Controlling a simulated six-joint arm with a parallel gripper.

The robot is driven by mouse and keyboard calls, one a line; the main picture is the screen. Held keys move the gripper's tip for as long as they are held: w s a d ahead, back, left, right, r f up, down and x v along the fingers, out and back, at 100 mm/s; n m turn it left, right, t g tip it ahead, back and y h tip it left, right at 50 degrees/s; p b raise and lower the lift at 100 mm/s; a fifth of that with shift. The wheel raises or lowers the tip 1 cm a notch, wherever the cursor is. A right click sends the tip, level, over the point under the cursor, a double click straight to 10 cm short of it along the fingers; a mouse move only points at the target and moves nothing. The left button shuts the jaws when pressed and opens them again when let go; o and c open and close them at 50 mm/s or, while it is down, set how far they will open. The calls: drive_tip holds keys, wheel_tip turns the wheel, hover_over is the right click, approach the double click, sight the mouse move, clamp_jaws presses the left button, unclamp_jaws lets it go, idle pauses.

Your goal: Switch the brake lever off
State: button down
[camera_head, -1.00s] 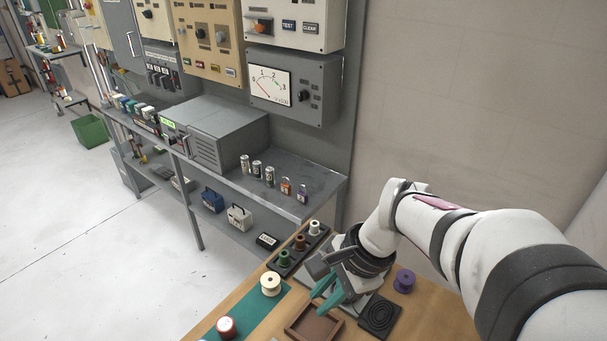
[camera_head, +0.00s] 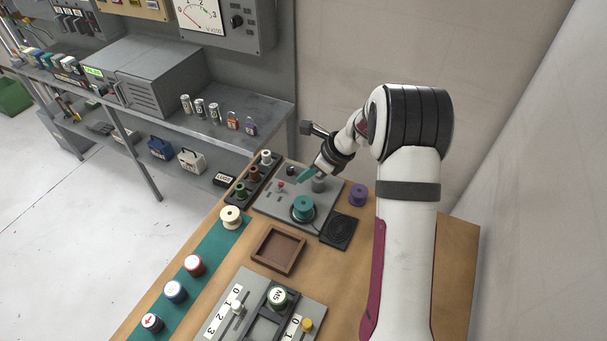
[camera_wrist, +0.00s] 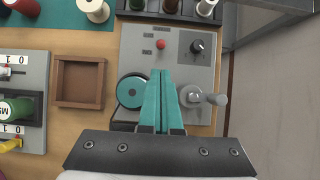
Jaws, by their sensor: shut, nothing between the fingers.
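A grey machine panel (camera_head: 268,205) lies on the wooden bench; it also shows in the wrist view (camera_wrist: 200,75). In the wrist view it carries a grey lever (camera_wrist: 207,98) on a round pivot, its handle pointing right. This looks like the brake lever; its markings are too small to read. My gripper (camera_wrist: 160,74) has teal fingers pressed together, empty, left of the lever and apart from it in the picture. In the head view my gripper (camera_head: 304,175) is over the panel's far part. A teal spool (camera_wrist: 131,91) sits left of the fingers, partly covered by them.
The panel also has a red button (camera_wrist: 160,44) and a black knob (camera_wrist: 197,46). A spool rack (camera_head: 228,204) borders it. A wall lies to the right.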

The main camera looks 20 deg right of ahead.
sight(282, 183)
drive_tip(key=x, duration=0.7)
drive_tip(key=shift+w+a+r+g+h, duration=0.35)
drive_tip(key=shift+a+r+g+h, duration=0.1)
drive_tip(key=shift+g+h, duration=0.45)
idle(0.3)
drive_tip(key=shift+w+a+r+g+h, duration=0.1)
drive_tip(key=shift+w+g+h, duration=0.05)
drive_tip(key=shift+g+h, duration=0.15)
drive_tip(key=shift+w+a+r, duration=0.2)
drive_tip(key=shift+w+a, duration=0.1)
drive_tip(key=shift+w, duration=0.05)
drive_tip(key=shift+r, duration=0.8)
